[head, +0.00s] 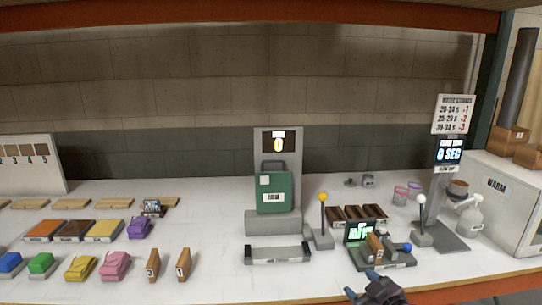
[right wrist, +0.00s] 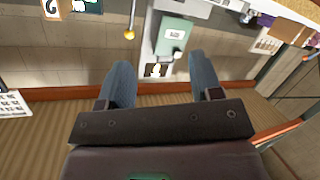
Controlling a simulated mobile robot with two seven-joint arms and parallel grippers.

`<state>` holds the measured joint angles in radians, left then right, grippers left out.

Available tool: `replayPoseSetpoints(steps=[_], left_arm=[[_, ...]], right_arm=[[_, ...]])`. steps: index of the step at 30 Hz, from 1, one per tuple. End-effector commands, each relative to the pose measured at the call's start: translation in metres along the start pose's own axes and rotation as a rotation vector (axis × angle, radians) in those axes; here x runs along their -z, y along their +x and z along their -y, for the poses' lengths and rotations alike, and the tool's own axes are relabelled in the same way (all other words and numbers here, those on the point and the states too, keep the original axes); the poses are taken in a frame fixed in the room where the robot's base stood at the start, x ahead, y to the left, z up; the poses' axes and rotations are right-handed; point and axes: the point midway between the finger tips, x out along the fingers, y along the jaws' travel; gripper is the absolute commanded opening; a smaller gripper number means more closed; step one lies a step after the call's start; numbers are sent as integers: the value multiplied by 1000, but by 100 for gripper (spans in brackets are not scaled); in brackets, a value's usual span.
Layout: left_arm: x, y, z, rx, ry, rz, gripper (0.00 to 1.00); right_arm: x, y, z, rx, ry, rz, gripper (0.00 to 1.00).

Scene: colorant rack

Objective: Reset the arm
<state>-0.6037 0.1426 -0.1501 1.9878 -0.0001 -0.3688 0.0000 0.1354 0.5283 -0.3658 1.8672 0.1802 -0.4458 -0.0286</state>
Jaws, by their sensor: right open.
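My right gripper (head: 361,283) shows at the bottom edge of the head view, right of centre, in front of a small dark device with a green screen (head: 360,232). In the right wrist view my right gripper (right wrist: 160,66) has its two blue-grey fingers spread wide with nothing between them. My left gripper is in neither view. A green case (head: 273,193) stands on the grey machine in the middle of the table. It also shows beyond the fingers in the right wrist view (right wrist: 174,35).
The white table (head: 215,265) holds several coloured packets at the left. A yellow-knob lever (head: 323,212) and a white-knob lever (head: 421,215) stand up around the green-screen device. A white WARM cabinet (head: 505,195) is at the right. The front centre of the table is fairly clear.

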Motion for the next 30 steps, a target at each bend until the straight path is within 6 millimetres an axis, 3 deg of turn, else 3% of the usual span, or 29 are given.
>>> replayPoseSetpoints(steps=[8, 19, 24, 30], left_arm=[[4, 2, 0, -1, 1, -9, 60], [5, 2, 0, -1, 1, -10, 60], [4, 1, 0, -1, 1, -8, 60], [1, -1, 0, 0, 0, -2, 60]], right_arm=[[-65, -70, 35, -126, 166, 46, 59], [-172, -180, 92, -247, 385, 298, 59], [-197, -212, 115, -253, 430, 374, 59], [-204, -221, 121, -251, 434, 397, 59]])
